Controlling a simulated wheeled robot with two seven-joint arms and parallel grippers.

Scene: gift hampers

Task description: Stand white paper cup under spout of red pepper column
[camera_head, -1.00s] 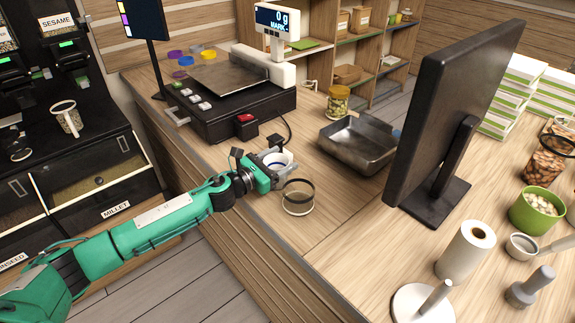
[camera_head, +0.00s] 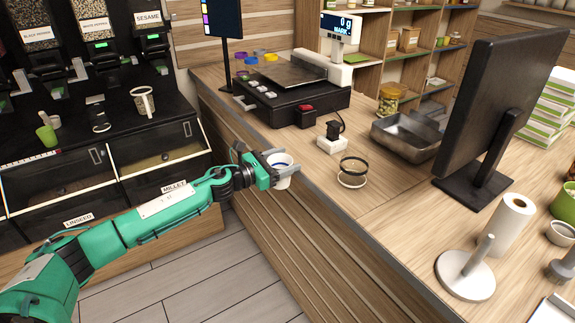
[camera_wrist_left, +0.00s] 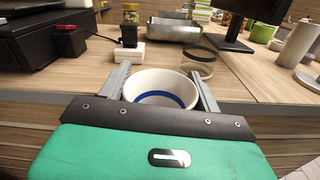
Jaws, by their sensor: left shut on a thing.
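My left gripper (camera_head: 286,166) is shut on a white paper cup (camera_head: 283,178) with a blue line inside. The cup is upright and held just off the counter's front edge, in the air. In the left wrist view the cup (camera_wrist_left: 160,88) sits between the two grey fingers and looks empty. At the upper left stand dispenser columns labelled black pepper (camera_head: 38,32), white pepper (camera_head: 95,25) and sesame (camera_head: 148,17). No column labelled red pepper is readable in view. My right gripper is not in view.
On the wooden counter are a scale (camera_head: 290,100), a white block with a black plug (camera_head: 332,144), a glass ring-topped container (camera_head: 353,172) and a metal tray (camera_head: 407,137).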

